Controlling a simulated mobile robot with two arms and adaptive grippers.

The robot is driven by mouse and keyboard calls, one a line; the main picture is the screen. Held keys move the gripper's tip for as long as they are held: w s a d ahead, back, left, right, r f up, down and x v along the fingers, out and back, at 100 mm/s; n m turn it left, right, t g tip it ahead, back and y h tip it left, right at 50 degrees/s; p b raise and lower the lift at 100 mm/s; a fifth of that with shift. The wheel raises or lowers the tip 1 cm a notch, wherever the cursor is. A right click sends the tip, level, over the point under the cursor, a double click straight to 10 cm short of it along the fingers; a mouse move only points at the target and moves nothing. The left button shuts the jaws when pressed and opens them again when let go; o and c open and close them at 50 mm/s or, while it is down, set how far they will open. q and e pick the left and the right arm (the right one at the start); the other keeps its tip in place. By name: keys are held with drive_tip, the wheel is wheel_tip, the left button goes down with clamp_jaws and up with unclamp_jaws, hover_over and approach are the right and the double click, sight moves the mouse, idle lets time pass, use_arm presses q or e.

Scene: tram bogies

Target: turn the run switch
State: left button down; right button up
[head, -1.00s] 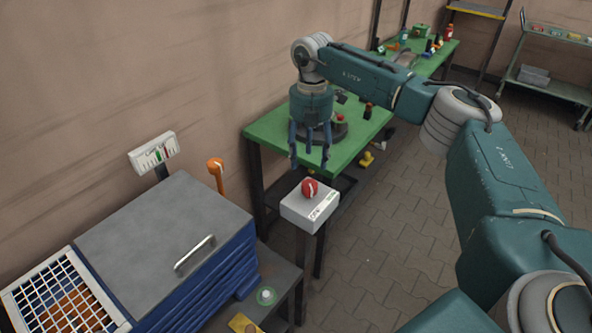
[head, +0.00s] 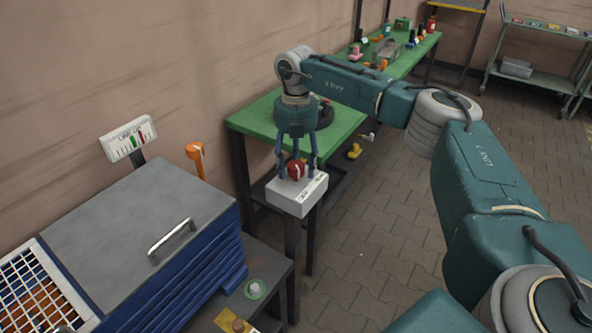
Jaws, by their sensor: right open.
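The run switch is a red knob (head: 296,170) on top of a white box (head: 298,196) that stands on a dark post. My right gripper (head: 297,168) points down over the box, with one finger on each side of the red knob. Its jaws are open. I cannot tell whether the fingers touch the knob. My left gripper is not in view.
A blue cabinet with a grey lid (head: 140,225) and a metal handle (head: 171,236) stands at the left. Behind it are a gauge (head: 129,139) and an orange lever (head: 197,158). A green-topped bench (head: 255,118) stands behind the switch. The paved floor at right is open.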

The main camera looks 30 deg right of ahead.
drive_tip(key=shift+r, duration=0.1)
drive_tip(key=c, duration=1.1)
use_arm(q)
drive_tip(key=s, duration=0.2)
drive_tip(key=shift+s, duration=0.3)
use_arm(e)
drive_tip(key=shift+c, duration=0.2)
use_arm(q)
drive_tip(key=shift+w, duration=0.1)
